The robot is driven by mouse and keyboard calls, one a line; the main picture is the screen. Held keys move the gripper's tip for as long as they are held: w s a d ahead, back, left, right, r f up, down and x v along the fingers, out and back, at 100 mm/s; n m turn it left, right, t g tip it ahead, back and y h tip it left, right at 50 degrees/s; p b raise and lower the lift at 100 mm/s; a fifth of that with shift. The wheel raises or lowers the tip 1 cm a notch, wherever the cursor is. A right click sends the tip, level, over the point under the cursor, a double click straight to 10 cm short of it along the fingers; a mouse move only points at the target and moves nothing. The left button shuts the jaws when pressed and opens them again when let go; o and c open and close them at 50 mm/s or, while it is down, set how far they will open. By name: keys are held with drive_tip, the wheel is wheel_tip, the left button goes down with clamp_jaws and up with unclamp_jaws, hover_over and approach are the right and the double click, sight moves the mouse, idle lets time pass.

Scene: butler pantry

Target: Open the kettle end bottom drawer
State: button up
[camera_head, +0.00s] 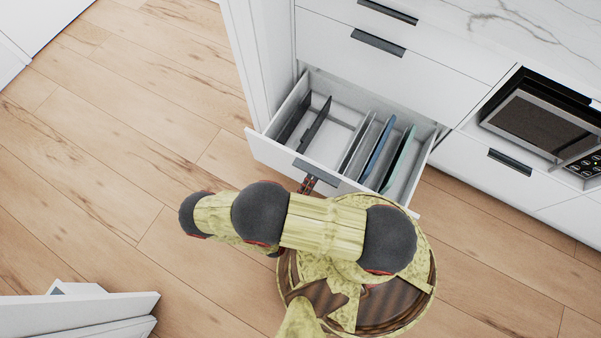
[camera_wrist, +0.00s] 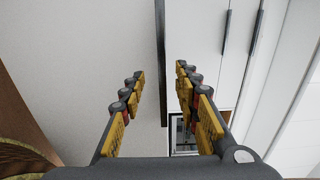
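The bottom drawer (camera_head: 270,153) stands pulled well out from the white cabinet at the left end of the counter. Its front has a dark handle (camera_head: 316,172), which also shows in the wrist view as a thin upright dark bar (camera_wrist: 161,60). My gripper (camera_head: 308,184) is at the drawer front, by the handle, partly hidden by my arm. In the wrist view its fingers (camera_wrist: 160,75) are apart, with the bar between them and a visible gap on the left. No kettle is in view.
Dark, blue and green flat pieces (camera_head: 376,152) stand between dividers inside the drawer. Closed drawers (camera_head: 395,60) sit above it. A microwave (camera_head: 545,122) is in a niche at the right. Wood floor (camera_head: 110,150) is clear at the left; a white unit (camera_head: 80,312) stands at lower left.

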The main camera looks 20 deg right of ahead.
drive_tip(key=v, duration=1.1)
idle(0.4)
